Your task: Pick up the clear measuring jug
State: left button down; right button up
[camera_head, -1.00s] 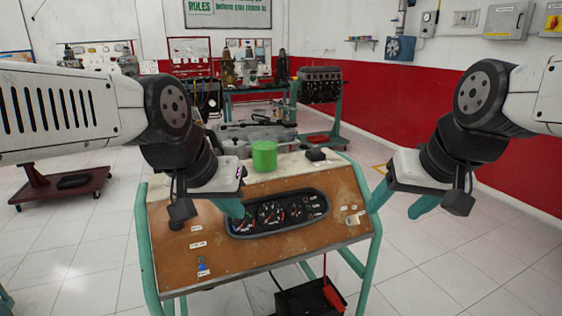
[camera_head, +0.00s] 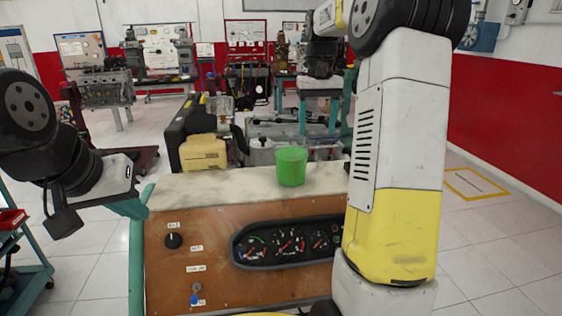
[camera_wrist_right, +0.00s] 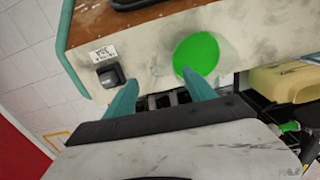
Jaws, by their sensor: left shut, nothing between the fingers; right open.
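I cannot pick out a clear measuring jug with certainty. A pale, see-through-looking vessel (camera_head: 218,110) stands behind the yellow canister in the head view, too small to identify. My right gripper (camera_head: 324,112) is raised beyond the back of the bench in the head view. In the right wrist view its two teal fingers (camera_wrist_right: 160,80) are apart with nothing between them. My left gripper (camera_head: 130,208) is shut and empty at the bench's left edge.
A green tub (camera_head: 291,168) stands on the bench's pale top ledge (camera_head: 220,184); it also shows in the wrist view (camera_wrist_right: 197,53). A yellow canister (camera_head: 203,152) sits behind the bench. The gauge panel (camera_head: 285,243) is partly hidden by my right arm.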

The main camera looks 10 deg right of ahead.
aim_at(315, 144)
jog(key=f, duration=0.7)
jog(key=shift+s+a, duration=0.1)
jog(key=shift+a, duration=0.1)
jog(key=shift+r, duration=0.1)
grip_shut()
